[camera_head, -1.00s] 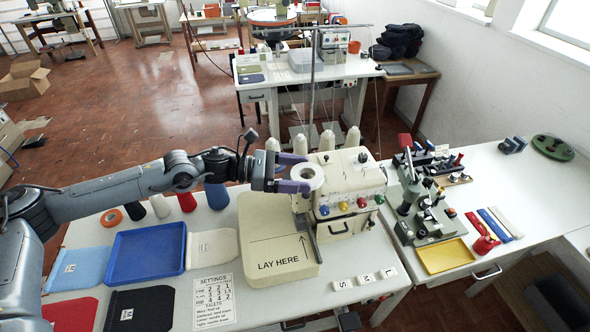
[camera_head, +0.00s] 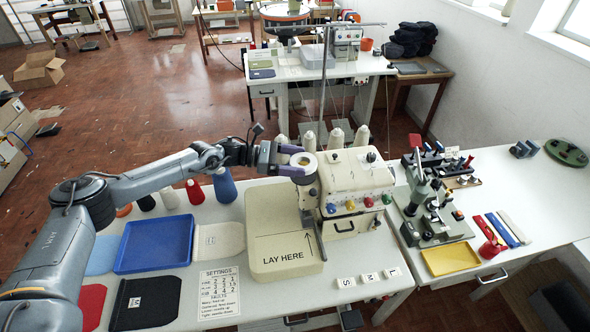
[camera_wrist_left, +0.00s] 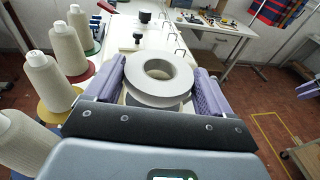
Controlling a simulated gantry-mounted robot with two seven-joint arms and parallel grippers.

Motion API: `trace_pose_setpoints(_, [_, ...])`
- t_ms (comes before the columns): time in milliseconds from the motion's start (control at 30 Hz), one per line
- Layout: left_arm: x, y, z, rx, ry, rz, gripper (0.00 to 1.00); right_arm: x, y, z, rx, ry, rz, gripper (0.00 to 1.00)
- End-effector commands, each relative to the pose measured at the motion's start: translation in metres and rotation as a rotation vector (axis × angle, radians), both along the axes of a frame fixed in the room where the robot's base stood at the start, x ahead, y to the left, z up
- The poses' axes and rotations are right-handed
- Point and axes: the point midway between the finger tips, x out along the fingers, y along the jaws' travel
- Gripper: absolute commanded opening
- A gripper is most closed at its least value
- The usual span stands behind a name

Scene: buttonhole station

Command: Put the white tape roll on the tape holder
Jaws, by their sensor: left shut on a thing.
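The white tape roll (camera_head: 303,174), a pale ring with an open centre, is held in my left gripper (camera_head: 296,163). It is up beside the left end of the cream buttonhole machine (camera_head: 355,185), above its back left corner. In the left wrist view the roll (camera_wrist_left: 160,91) lies flat between the two purple fingers of my left gripper (camera_wrist_left: 160,85), its hole facing up. Part of a pale round shape shows just under it; I cannot tell what that is. I cannot pick out the tape holder for certain. My right gripper is not in view.
Several thread cones (camera_wrist_left: 68,48) stand behind the machine, close to the left gripper. A blue tray (camera_head: 155,245) and coloured cloth pieces lie at the left. A green-grey press (camera_head: 437,215) and a yellow tray (camera_head: 450,258) stand on the right table.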

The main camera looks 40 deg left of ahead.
Motion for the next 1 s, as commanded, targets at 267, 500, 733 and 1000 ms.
trace_pose_setpoints(267, [0.0, 0.0, -0.033, 0.0, 0.004, 0.0, 0.54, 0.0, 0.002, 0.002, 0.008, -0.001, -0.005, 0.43])
trace_pose_setpoints(500, [0.0, 0.0, -0.036, 0.0, 0.001, 0.0, 0.54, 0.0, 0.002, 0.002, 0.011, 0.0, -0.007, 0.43])
trace_pose_setpoints(733, [0.0, 0.0, -0.04, 0.0, 0.001, 0.0, 0.84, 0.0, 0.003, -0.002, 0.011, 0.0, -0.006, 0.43])
trace_pose_setpoints(1000, [0.0, 0.0, -0.039, 0.0, 0.001, 0.0, 1.0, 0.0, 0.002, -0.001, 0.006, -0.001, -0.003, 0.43])
